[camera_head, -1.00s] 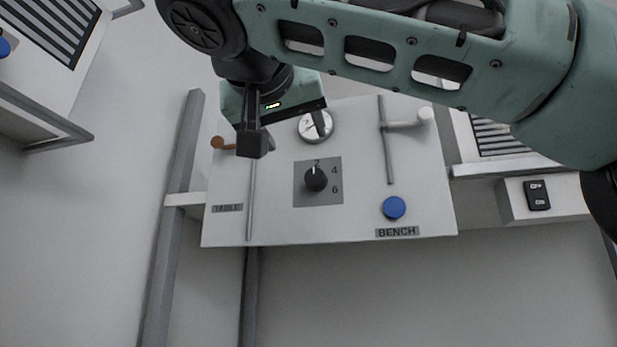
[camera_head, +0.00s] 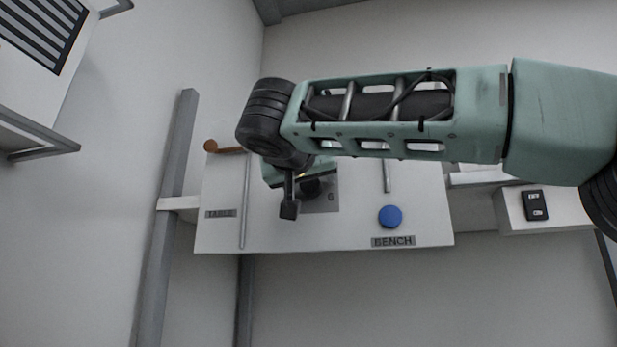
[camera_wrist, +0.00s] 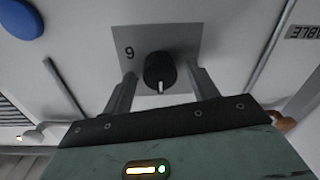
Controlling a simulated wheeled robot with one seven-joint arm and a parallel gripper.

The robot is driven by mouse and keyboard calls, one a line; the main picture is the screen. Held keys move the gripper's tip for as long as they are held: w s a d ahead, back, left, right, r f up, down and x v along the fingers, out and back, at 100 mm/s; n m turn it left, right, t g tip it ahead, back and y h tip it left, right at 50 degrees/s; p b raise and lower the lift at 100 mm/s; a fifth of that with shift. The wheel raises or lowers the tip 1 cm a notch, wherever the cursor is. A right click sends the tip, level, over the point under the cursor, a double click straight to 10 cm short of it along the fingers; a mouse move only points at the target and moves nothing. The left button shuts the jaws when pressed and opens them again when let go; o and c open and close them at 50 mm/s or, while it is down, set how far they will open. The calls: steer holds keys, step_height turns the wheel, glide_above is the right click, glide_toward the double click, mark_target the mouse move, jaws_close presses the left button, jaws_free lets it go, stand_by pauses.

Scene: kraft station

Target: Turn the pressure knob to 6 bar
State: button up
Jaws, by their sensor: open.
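The black pressure knob (camera_wrist: 159,70) sits on a grey dial plate (camera_wrist: 190,36); the wrist view shows it upside down. The knob's white pointer mark faces down in that view, away from the figure 6 at the plate's upper left. My gripper (camera_wrist: 163,82) is open, one finger on each side of the knob, with visible gaps. I cannot tell how deep the fingertips reach. In the head view my gripper covers most of the dial plate (camera_head: 327,203); only the 6 shows, and the 2 and 4 are hidden.
The white panel (camera_head: 345,233) carries a blue button (camera_head: 390,216) above a BENCH label (camera_head: 393,241), a TABLE label (camera_head: 220,213) and an orange-knobbed lever (camera_head: 212,146). A black switch (camera_head: 537,205) is on a box at right. A grey post (camera_head: 170,220) stands at left.

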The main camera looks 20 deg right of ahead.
steer(key=c, duration=1)
